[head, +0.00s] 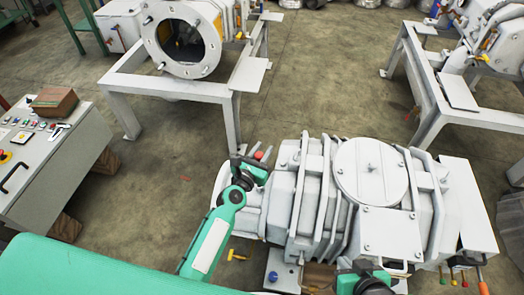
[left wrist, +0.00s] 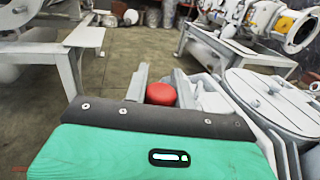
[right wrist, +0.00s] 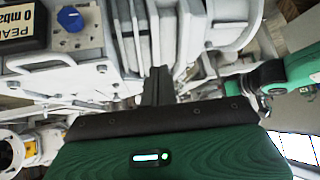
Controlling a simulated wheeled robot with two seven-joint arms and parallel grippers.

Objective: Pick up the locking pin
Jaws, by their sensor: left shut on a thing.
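A red rounded knob, which looks like the head of the locking pin (left wrist: 161,93), sits between the two fingers of my left gripper (left wrist: 163,88) in the left wrist view. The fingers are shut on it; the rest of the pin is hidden. In the head view the red knob (head: 259,155) shows at my left gripper (head: 262,164), over the left end of the grey vacuum pump (head: 372,172). My right gripper (right wrist: 158,85) appears shut and empty in the right wrist view, close to the pump's near side. Its fingertips cannot be made out in the head view.
A control console (head: 45,150) stands at the left. Other pumps on white frames (head: 180,88) stand at the back. A blue knob (right wrist: 70,18) and a pressure display (right wrist: 20,25) are near my right gripper. Coloured-handled tools (head: 465,283) hang at the right.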

